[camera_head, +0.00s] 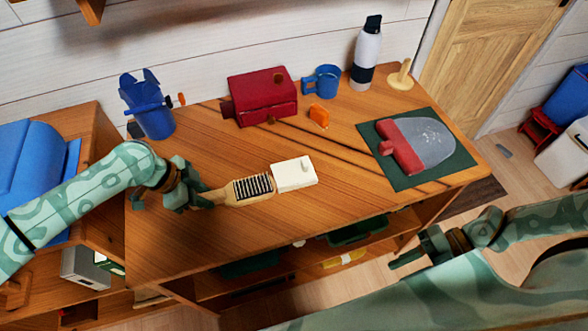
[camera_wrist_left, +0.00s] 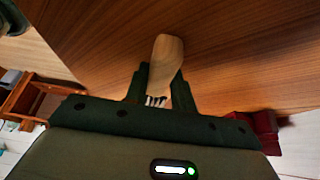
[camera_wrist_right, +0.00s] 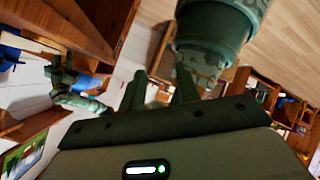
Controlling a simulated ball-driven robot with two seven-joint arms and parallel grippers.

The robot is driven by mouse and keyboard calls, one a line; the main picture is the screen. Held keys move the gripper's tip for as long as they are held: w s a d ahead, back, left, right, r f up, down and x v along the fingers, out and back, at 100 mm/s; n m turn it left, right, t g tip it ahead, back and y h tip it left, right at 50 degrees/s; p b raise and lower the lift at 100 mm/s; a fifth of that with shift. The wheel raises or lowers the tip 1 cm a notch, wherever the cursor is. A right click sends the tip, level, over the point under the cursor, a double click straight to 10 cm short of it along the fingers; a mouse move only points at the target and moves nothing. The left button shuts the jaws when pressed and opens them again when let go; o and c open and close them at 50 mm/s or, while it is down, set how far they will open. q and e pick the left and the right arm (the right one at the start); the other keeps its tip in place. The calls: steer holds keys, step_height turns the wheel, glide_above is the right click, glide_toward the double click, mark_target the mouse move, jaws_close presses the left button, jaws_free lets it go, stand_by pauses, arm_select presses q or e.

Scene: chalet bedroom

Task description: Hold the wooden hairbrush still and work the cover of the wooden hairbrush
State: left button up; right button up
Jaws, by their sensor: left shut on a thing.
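The wooden hairbrush (camera_head: 251,188) lies on the wooden desk, dark bristles facing up, handle pointing left. A white box-like cover (camera_head: 294,174) with a small knob on top is at the right end of the bristle head. I cannot tell whether it touches or overlaps the head. My left gripper (camera_head: 201,196) is shut on the brush's handle, and the left wrist view shows the wood (camera_wrist_left: 166,62) between its fingers. My right gripper (camera_head: 412,255) is off the desk's front edge, away from the brush. Its fingers (camera_wrist_right: 160,90) stand apart with nothing between them.
Behind the brush stand a red box (camera_head: 262,97), a blue mug (camera_head: 323,81), a small orange item (camera_head: 318,117) and a bottle (camera_head: 366,55). A blue holder (camera_head: 150,108) is at back left. A dark green mat (camera_head: 410,181) carries a red-and-grey object. Desk front is clear.

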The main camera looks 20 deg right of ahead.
steer(key=w+a+r+n+g+y, duration=0.1)
steer(key=w+a+r+n+g, duration=0.2)
steer(key=w+a, duration=0.4)
steer(key=n+h, duration=0.7)
steer(key=h, duration=0.5)
glide_toward(304, 161)
steer(key=shift+t, duration=0.4)
steer(key=f, duration=0.3)
steer(key=s+f, duration=0.1)
steer(key=f, duration=0.2)
steer(key=s+f, duration=0.1)
steer(key=f, duration=0.2)
steer(key=shift+a, duration=0.1)
jaws_close()
